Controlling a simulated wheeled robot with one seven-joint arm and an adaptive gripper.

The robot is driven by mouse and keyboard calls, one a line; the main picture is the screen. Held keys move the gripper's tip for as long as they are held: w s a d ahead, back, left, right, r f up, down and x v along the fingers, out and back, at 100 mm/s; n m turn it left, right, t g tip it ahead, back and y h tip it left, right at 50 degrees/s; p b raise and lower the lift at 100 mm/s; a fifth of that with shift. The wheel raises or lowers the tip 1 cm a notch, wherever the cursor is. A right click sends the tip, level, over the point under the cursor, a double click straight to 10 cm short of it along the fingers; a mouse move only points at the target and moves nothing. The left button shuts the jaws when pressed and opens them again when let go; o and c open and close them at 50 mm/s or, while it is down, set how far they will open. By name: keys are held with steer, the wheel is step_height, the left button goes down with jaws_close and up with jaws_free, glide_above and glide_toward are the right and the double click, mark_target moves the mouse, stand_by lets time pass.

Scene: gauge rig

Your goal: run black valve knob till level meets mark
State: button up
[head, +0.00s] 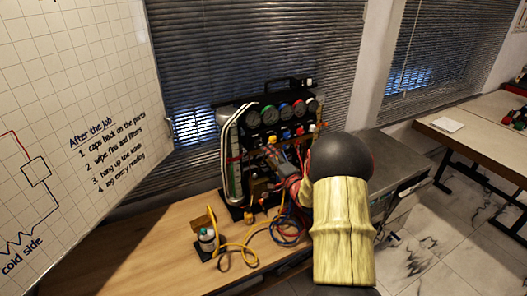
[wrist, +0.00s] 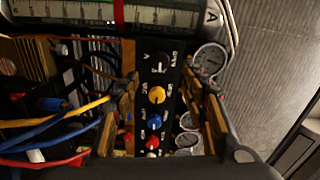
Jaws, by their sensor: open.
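The black valve knob (wrist: 160,63) with a white pointer line sits on a dark panel in the wrist view, at the end of a row with a yellow knob (wrist: 157,95), a blue knob (wrist: 153,121) and a red knob. My gripper (wrist: 161,78) is open, its brown fingers on either side of the panel, with the black knob near the tips; contact is not visible. A graduated level tube (wrist: 170,14) marked A crosses the top of the wrist view, with a red band (wrist: 118,12). The liquid level is unclear. In the head view my gripper (head: 281,158) is at the rig's front.
Round gauges (wrist: 208,60) lie beside the knobs. Blue, yellow and red hoses (wrist: 50,130) crowd the left of the wrist view. In the head view a small bottle (head: 207,239) and yellow hose (head: 240,247) lie on the wooden bench (head: 130,245), whose left part is clear.

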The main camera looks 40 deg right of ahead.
steer(key=shift+v, duration=1.25)
